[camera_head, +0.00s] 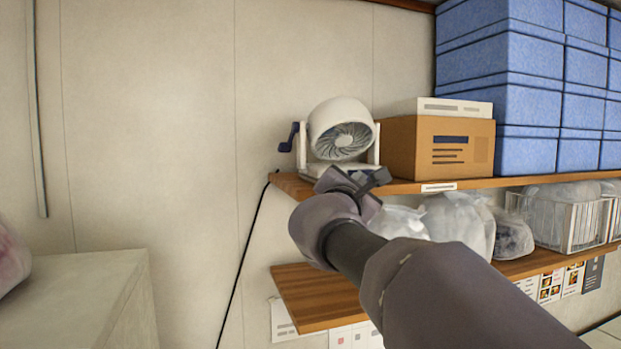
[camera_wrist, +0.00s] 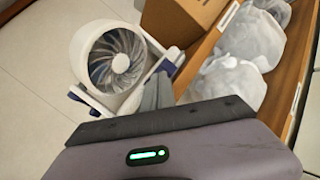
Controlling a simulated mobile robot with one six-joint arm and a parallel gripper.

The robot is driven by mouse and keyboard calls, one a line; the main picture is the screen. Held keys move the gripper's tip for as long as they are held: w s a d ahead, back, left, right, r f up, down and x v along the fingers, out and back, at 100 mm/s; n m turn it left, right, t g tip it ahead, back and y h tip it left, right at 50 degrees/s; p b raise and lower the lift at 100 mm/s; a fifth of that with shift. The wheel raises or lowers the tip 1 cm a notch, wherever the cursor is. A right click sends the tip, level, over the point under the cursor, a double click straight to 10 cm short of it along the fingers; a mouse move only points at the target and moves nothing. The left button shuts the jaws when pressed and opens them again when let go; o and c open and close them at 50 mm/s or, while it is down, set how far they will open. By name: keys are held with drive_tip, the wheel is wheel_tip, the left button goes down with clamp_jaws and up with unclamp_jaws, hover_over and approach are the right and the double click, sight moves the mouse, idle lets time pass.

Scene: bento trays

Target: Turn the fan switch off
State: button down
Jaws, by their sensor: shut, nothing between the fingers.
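The white fan (camera_head: 342,129) stands on the upper wooden shelf, with a round grille facing outward and a dark blue knob or lever (camera_head: 289,137) at its left side. It also shows in the wrist view (camera_wrist: 108,60), tilted there because of the camera angle. My gripper (camera_head: 352,180) is in front of the fan's base at the shelf's front edge, with its fingers shut and empty. It covers part of the base. I cannot make out the fan switch, and I cannot tell whether the fingers touch the base.
A cardboard box (camera_head: 437,148) stands right of the fan, with blue bins (camera_head: 500,95) further right. Bagged items (camera_head: 458,222) and a white wire basket (camera_head: 567,225) sit on the lower shelf (camera_head: 300,290). A black cable (camera_head: 244,262) hangs at the left.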

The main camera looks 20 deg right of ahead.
drive_tip(key=shift+s+d+b, duration=0.1)
drive_tip(key=shift+s+b, duration=0.35)
drive_tip(key=shift+s, duration=0.4)
drive_tip(key=shift+s+d+b, duration=0.25)
drive_tip(key=shift+s+b, duration=0.3)
drive_tip(key=shift+s, duration=0.7)
drive_tip(key=shift+s+d+b, duration=0.2)
drive_tip(key=shift+s+b, duration=0.3)
drive_tip(key=shift+s, duration=0.7)
